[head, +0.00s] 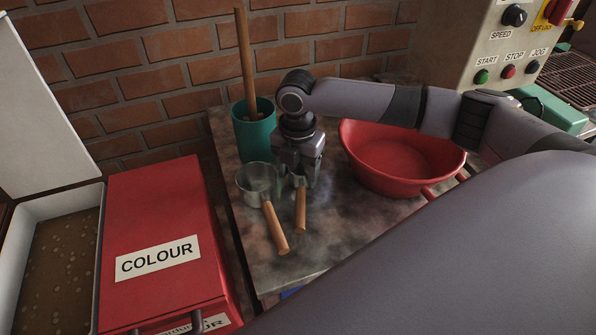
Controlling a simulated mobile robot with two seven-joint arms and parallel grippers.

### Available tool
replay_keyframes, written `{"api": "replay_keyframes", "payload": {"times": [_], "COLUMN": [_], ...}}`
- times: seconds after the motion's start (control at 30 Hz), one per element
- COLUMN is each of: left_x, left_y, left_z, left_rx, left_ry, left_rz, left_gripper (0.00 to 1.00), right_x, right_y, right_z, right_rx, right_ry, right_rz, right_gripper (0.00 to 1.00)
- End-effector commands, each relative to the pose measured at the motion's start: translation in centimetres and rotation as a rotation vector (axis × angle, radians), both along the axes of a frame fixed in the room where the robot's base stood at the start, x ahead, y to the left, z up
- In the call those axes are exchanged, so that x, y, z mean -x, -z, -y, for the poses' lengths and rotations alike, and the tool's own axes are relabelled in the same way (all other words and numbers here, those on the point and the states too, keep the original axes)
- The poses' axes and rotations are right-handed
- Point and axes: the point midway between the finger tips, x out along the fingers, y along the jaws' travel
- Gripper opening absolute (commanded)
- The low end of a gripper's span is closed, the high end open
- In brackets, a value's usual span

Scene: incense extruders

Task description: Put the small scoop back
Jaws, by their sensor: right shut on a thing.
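A larger metal scoop (256,182) with a wooden handle lies on the stained table top (330,238). Right beside it is the small scoop (300,212), its wooden handle pointing toward the front of the table. My right gripper (297,182) reaches down from above and is shut on the small scoop near its cup end. The gripper hides most of the small cup, and I cannot tell whether the scoop touches the table. My left gripper is not in view.
A green cup (254,137) with a wooden stick stands behind the scoops. A red bowl (395,180) is to the right, beneath my forearm. A red box (160,235) labelled COLOUR is at left. A control panel (500,50) is at back right. The table's front is clear.

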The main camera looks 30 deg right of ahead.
Motion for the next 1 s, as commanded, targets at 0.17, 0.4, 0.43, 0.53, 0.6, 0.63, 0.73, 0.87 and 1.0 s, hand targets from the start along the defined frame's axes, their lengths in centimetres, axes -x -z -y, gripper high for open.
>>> {"api": "replay_keyframes", "payload": {"times": [0.17,0.4,0.43,0.53,0.6,0.63,0.73,0.87,1.0], "left_x": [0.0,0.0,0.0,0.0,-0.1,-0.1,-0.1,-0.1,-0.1], "left_y": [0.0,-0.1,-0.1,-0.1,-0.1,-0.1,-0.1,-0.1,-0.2], "left_z": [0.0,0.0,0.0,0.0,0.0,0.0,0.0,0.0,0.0], "left_rx": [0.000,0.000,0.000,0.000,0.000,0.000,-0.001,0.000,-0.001], "left_ry": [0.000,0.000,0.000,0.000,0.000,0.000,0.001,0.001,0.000], "left_rz": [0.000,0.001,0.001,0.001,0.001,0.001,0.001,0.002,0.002], "left_gripper": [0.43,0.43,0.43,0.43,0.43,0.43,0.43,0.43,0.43], "right_x": [-0.1,0.0,0.0,0.0,0.0,0.0,0.0,-0.1,-0.1], "right_y": [0.3,0.5,0.6,0.6,0.6,0.6,0.6,-0.2,-2.6], "right_z": [0.0,0.0,0.0,0.0,0.0,0.0,0.0,0.0,0.0], "right_rx": [-0.002,-0.002,-0.002,-0.001,-0.001,-0.001,-0.001,-0.001,-0.002], "right_ry": [-0.001,0.000,0.000,0.000,0.000,0.000,0.000,0.000,0.000], "right_rz": [0.003,0.001,0.001,0.002,0.002,0.002,0.002,0.003,0.006], "right_gripper": [0.27,0.27,0.65,0.72,0.72,0.72,0.72,0.72,0.72]}}
